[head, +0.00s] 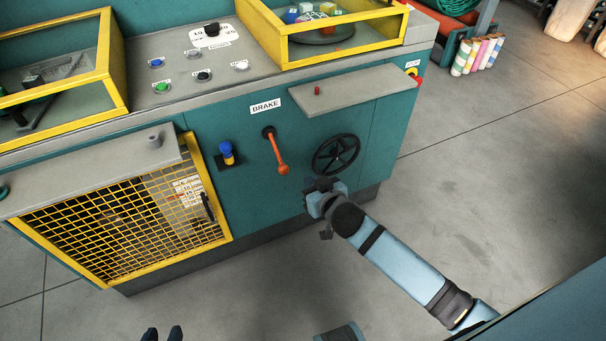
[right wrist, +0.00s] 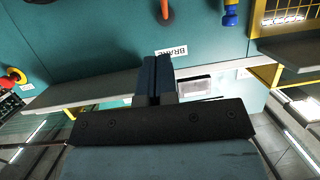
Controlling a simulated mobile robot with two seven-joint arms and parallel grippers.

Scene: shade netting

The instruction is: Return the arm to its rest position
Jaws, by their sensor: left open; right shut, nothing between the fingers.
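My right arm comes in from the right in the head view, and its gripper (head: 320,185) is in front of the teal machine's lower front, just below the black handwheel (head: 336,154). I cannot tell from the head view whether it touches the machine. In the right wrist view the two fingers of this gripper (right wrist: 157,75) are together with nothing between them.
The orange brake lever (head: 277,152) and blue knob (head: 227,152) stick out left of the handwheel. A grey shelf (head: 352,92) juts out above it. A yellow mesh guard (head: 120,225) is at the left. The grey floor (head: 490,180) right of the machine is clear.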

